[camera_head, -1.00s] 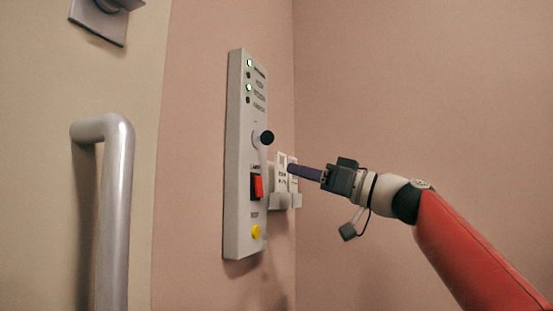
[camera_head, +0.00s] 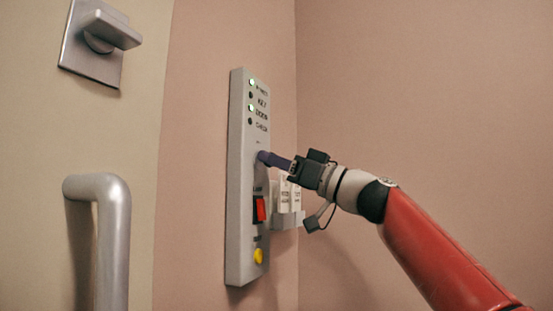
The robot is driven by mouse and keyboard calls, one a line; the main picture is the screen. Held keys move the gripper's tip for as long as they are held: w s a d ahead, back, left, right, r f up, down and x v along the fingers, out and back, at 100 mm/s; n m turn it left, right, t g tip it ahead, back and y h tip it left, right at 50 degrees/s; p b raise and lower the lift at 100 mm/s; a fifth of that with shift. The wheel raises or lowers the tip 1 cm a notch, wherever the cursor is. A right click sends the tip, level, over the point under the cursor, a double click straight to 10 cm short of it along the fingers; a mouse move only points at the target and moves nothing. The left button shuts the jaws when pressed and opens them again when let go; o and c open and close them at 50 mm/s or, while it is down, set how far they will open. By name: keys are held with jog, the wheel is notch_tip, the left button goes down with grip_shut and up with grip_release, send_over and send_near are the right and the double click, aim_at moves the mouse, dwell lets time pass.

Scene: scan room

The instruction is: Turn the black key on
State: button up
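The grey control panel (camera_head: 240,190) is mounted on the pink wall. The black key sits in its upper middle part, below the indicator lights, and is now hidden behind my fingertips. My gripper (camera_head: 266,158) comes from the right, with its dark purple fingers at the key's place. The fingers are seen edge-on as one bar, so I cannot tell whether they are open or closed around the key. The key's turn position is hidden. Of the panel's indicator lights (camera_head: 251,83), the first and third glow green and the others are dark.
Below the key are a red switch (camera_head: 259,209) and a yellow button (camera_head: 258,256). A small holder with white cards (camera_head: 290,197) is close under my gripper. A door with a metal handle (camera_head: 112,235) and a latch (camera_head: 100,42) stands left. The right wall is bare.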

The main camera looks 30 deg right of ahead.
grip_shut()
